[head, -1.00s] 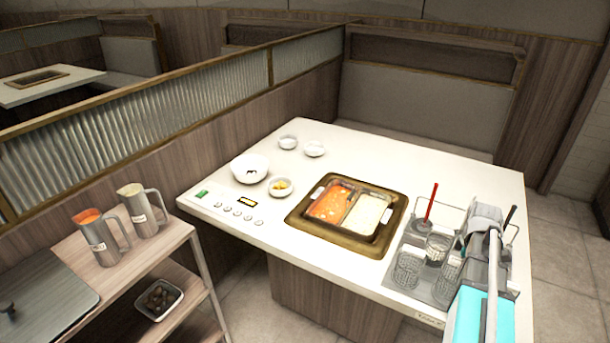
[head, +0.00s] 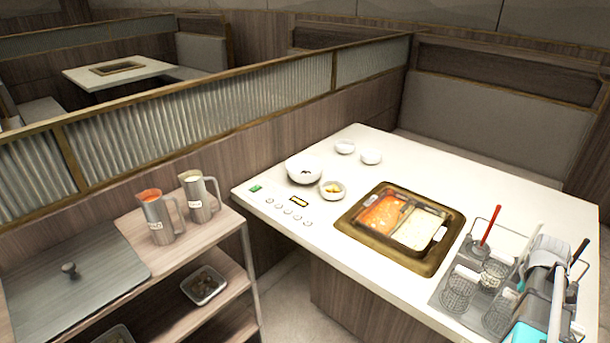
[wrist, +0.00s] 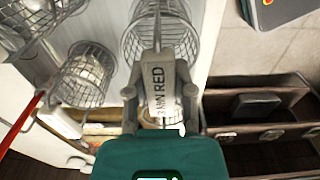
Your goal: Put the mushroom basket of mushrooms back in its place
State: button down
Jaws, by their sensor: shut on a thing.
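My gripper (wrist: 160,98) is shut on a grey handle tag (wrist: 160,75) marked "3 MIN RED". A wire basket (wrist: 187,40) shows just beyond the tag. I cannot see its contents or tell whether it rests on the tray. Another wire basket (wrist: 85,75) with pale contents sits to its left. In the head view, several wire baskets (head: 459,292) stand on a grey tray (head: 445,290) at the table's right front, beside my arm. The hot pot (head: 410,222) has a red broth half and a pale half. No basket is visible in it.
A red-handled utensil (head: 491,226) stands at the tray. White bowls (head: 304,169) sit at the table's back left. A cart (head: 175,268) at left carries two jugs (head: 157,216) and a shelf bowl of dark brown pieces (head: 205,272). Dark bins (wrist: 265,130) lie right of the table.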

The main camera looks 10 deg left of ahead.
jog(key=shift+f, duration=0.25)
dwell(0.4)
jog(key=shift+c, duration=2)
grip_release()
jog(key=o, duration=0.4)
jog(key=shift+r, duration=0.15)
jog(key=shift+r+p, duration=1.3)
jog(key=shift+r, duration=0.05)
